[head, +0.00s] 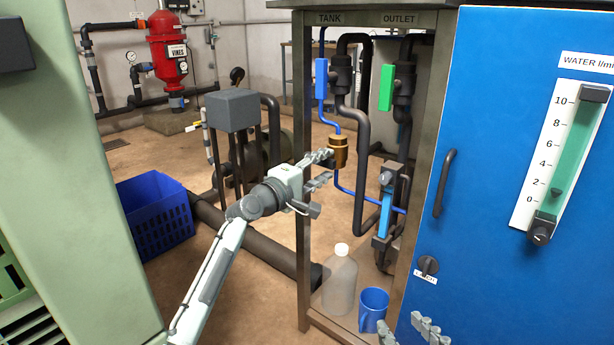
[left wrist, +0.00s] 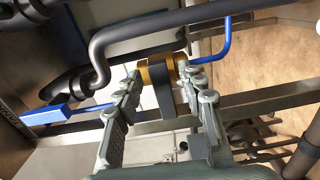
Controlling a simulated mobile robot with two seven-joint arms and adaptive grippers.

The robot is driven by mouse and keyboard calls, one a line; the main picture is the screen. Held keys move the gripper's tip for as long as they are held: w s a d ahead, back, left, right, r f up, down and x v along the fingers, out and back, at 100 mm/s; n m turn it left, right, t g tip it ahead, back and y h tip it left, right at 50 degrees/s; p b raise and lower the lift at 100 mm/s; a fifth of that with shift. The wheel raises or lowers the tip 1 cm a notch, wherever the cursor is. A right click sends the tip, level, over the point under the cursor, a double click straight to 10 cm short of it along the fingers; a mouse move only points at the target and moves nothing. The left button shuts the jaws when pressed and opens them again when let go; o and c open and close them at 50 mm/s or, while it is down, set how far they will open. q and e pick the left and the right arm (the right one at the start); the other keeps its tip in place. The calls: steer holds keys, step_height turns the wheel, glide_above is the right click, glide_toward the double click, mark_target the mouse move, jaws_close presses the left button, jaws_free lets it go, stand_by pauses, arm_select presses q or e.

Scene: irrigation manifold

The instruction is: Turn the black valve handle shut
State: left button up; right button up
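A brass valve (head: 338,152) sits on the thin blue pipe in the open cabinet. In the left wrist view, a flat black handle (left wrist: 164,98) runs from the brass valve body (left wrist: 160,71) between my fingers. My left gripper (head: 326,167) is at the valve, and its fingers also show in the left wrist view (left wrist: 163,84). They are open, one on each side of the handle, with gaps visible. In the head view the handle is not clearly seen, likely behind the fingers. My right gripper (head: 408,333) is low at the bottom edge, partly cut off, its fingers apart and empty.
A thick black pipe (head: 361,185) runs beside the valve. A jug (head: 340,282) and blue mug (head: 373,310) stand on the cabinet floor. The blue panel (head: 490,180) is at right.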

arm_select(q)
steer(key=v, duration=1)
